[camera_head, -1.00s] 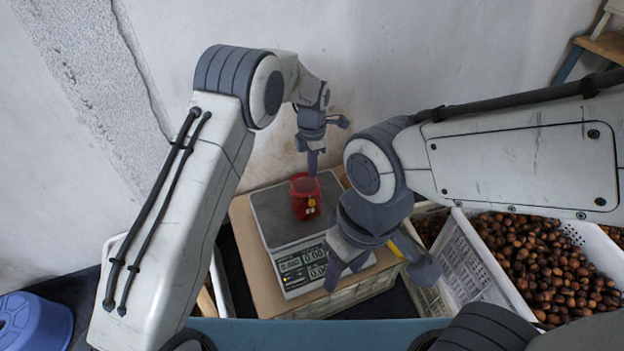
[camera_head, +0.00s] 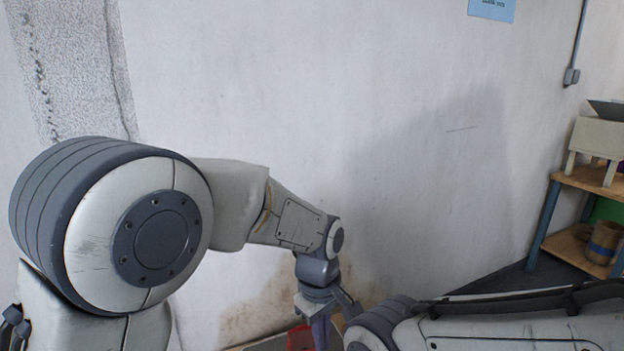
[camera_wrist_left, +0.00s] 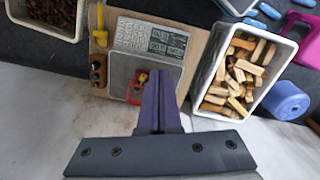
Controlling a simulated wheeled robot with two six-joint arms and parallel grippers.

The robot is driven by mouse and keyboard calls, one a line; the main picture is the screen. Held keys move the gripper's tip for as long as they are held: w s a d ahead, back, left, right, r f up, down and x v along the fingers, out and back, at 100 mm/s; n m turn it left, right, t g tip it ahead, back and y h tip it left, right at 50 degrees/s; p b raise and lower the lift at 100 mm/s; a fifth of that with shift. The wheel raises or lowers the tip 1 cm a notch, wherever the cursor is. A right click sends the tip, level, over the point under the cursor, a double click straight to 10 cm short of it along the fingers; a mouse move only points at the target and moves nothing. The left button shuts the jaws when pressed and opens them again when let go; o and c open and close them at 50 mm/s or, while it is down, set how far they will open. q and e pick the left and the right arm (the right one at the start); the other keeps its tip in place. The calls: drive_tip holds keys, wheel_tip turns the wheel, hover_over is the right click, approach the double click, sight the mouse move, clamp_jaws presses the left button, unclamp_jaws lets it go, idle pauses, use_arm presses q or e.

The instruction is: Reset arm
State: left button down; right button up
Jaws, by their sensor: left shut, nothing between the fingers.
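My left gripper (camera_wrist_left: 158,105) is shut and empty in the left wrist view, its dark fingers together. Below the fingertips a small red bag (camera_wrist_left: 141,80) stands on the grey pan (camera_wrist_left: 122,68) of the scale. The scale's display panel (camera_wrist_left: 167,42) lies beyond the pan. In the head view the left arm reaches toward the wall and its gripper (camera_head: 322,328) is partly cut off at the bottom edge. The red bag (camera_head: 299,339) shows only in part beside it. My right arm crosses the bottom right; its gripper is out of frame.
In the left wrist view a white crate (camera_wrist_left: 213,58) of wood pieces stands right of the scale, with a blue stool (camera_wrist_left: 287,100) beyond. A crate (camera_wrist_left: 70,33) of chestnuts is at top left. In the head view a shelf (camera_head: 583,180) stands at right against the pale wall (camera_head: 400,90).

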use_arm(q)
drive_tip(key=s+a+r+m, duration=0.1)
drive_tip(key=s+a+m, duration=0.2)
drive_tip(key=s+m, duration=0.6)
drive_tip(key=s+a+r+m, duration=0.1)
drive_tip(key=s+a+m, duration=0.4)
drive_tip(key=s, duration=0.6)
wheel_tip(320, 180, up, 16)
drive_tip(key=d+m+p, duration=0.1)
drive_tip(key=p, duration=1.5)
drive_tip(key=shift+d+f, duration=0.2)
